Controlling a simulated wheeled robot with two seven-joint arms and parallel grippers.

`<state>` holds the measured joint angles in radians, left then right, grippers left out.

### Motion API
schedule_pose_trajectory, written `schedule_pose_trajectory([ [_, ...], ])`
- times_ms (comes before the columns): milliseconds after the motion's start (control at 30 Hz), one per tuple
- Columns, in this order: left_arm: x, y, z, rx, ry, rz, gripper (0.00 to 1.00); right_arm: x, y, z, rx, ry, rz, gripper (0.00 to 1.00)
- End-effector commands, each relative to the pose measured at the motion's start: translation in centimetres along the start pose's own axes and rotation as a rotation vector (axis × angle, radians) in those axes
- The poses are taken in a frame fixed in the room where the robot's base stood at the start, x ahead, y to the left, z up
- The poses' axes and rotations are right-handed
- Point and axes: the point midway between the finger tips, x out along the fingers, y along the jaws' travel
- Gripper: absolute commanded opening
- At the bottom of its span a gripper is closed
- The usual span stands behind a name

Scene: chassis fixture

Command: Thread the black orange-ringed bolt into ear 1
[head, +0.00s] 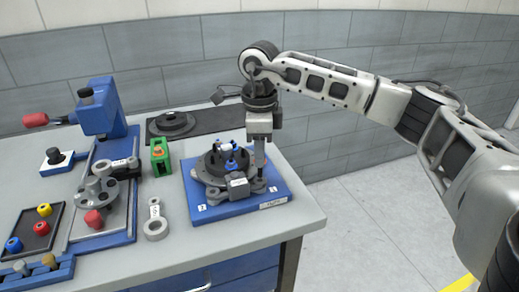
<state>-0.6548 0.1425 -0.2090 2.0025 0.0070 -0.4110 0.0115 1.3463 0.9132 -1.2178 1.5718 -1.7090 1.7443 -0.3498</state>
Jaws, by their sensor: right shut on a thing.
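A dark round chassis (212,170) with projecting ears sits on a blue fixture plate (225,207) near the table's right end. Number labels show on the plate, and the one at its right side appears to read 1. My right gripper (260,176) points straight down over the right side of the chassis, close to the ear by that label. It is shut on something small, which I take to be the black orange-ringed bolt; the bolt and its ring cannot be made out. The fingers hide part of the ear, so I cannot tell whether the bolt is in its hole. My left gripper is not in view.
A blue press (100,118) with a red-ended handle stands at the left. A black tray (33,240) holds red, yellow and blue pieces.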

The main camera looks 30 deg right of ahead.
Motion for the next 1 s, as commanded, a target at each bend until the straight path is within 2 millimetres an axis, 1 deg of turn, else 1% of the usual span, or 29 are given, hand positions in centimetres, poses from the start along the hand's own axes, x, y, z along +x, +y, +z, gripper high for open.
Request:
schedule_pose_trajectory([
  [67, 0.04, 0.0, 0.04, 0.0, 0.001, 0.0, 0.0, 0.01, 0.01, 0.02, -0.057, -0.001, 0.0, 0.0],
  [200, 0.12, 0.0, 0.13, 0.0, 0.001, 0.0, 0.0, 0.02, 0.02, 0.03, -0.227, -0.001, -0.001, 0.0],
  [267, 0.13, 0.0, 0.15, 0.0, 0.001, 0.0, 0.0, 0.0, 0.03, 0.03, -0.274, -0.001, -0.001, 0.0],
  [567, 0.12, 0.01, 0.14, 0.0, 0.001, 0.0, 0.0, -0.02, 0.03, 0.02, -0.307, -0.001, -0.001, 0.0],
  [800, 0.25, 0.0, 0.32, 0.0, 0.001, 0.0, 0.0, 0.02, 0.06, 0.0, -0.561, 0.0, -0.001, 0.0],
  [900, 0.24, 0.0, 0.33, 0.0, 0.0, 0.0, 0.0, -0.02, 0.06, -0.01, -0.597, 0.0, -0.001, 0.0],
  [1000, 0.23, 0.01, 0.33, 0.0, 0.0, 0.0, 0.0, -0.03, 0.06, -0.01, -0.596, 0.0, -0.001, 0.0],
])
